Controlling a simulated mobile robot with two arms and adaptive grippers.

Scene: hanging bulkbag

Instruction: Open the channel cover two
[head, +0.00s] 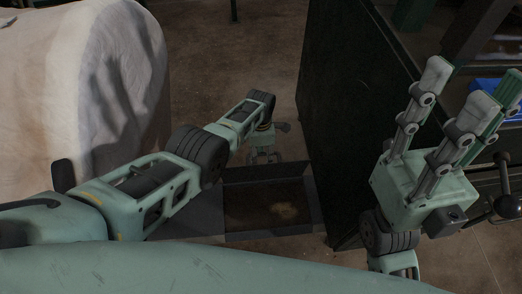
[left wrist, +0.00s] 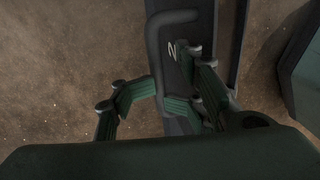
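Channel cover two shows in the left wrist view as a narrow dark grey plate (left wrist: 198,20) marked with a white "2". A dark bent bar handle (left wrist: 154,45) stands on it. My left gripper (left wrist: 168,85) has its green fingers spread on both sides of the handle's lower part and the plate; contact cannot be told. In the head view my left gripper (head: 264,155) hangs low at the far edge of a rectangular floor channel (head: 270,207), its fingers small and dim. My right gripper (head: 465,92) is open and empty, fingers pointing up, at the right.
A large pale bulk bag (head: 80,80) fills the upper left. A tall dark panel (head: 355,110) stands right of the channel, close to my right gripper. A black ball-ended lever (head: 506,205) and a blue object (head: 490,87) are at the right. Brown floor (head: 215,60) is clear behind.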

